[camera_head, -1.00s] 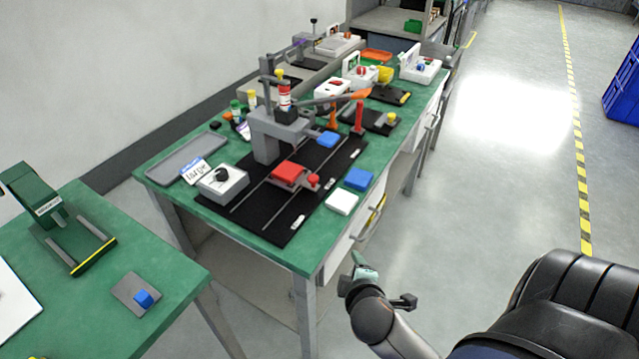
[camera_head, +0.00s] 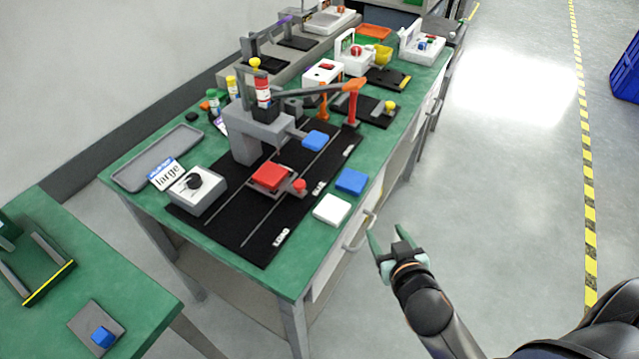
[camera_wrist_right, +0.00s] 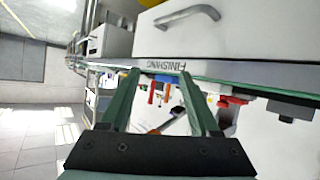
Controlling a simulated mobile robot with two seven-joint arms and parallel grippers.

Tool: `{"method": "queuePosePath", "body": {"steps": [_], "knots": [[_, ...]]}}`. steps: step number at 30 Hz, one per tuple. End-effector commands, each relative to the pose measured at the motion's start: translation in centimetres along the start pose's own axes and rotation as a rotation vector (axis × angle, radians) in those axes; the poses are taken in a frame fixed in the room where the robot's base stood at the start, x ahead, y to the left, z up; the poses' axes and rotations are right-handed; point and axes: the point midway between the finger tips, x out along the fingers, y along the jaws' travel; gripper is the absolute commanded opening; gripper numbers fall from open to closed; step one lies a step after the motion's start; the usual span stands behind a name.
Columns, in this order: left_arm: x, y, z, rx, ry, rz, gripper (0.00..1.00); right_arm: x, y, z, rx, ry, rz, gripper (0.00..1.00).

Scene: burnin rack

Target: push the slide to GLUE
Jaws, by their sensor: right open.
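The slide (camera_head: 271,178) is a grey carriage with a red pad and a red knob (camera_head: 299,186) on its right side. It sits on a black rail base (camera_head: 232,216) in the head view. The knob is close to the GLUE label (camera_head: 319,188); exact alignment is hard to tell. The LOAD label (camera_head: 281,237) lies nearer the front. My right gripper (camera_head: 387,238) is open and empty, off the table's right edge and apart from the slide. Its two green fingers also show in the right wrist view (camera_wrist_right: 160,82), facing the table edge. My left gripper is out of view.
A grey glue stand (camera_head: 258,136) rises over the rails behind the slide. A white block (camera_head: 332,209) and a blue block (camera_head: 351,181) lie by the base's right edge. A drawer handle (camera_head: 360,232) sticks out near my right gripper. The floor to the right is clear.

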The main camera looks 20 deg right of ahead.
Motion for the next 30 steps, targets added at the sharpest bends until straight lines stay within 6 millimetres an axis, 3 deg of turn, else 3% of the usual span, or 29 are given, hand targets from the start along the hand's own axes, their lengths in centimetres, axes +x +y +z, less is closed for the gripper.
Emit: {"method": "queuePosePath", "body": {"steps": [3,7,15,20,30], "knots": [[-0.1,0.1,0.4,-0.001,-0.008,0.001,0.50,0.8,-0.2,-3.0,0.021,0.193,-0.027,0.63],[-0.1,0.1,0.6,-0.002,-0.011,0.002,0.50,0.8,-2.2,-5.0,0.015,0.361,-0.148,0.63],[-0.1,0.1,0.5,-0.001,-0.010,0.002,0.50,-0.4,-7.4,-4.4,-0.022,0.469,-0.441,0.63],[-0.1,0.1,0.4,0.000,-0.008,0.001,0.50,-0.6,-8.6,-4.1,-0.028,0.472,-0.504,0.63],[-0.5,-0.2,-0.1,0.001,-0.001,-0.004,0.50,2.8,-10.7,-6.1,-0.029,0.475,-0.507,0.63]]}}
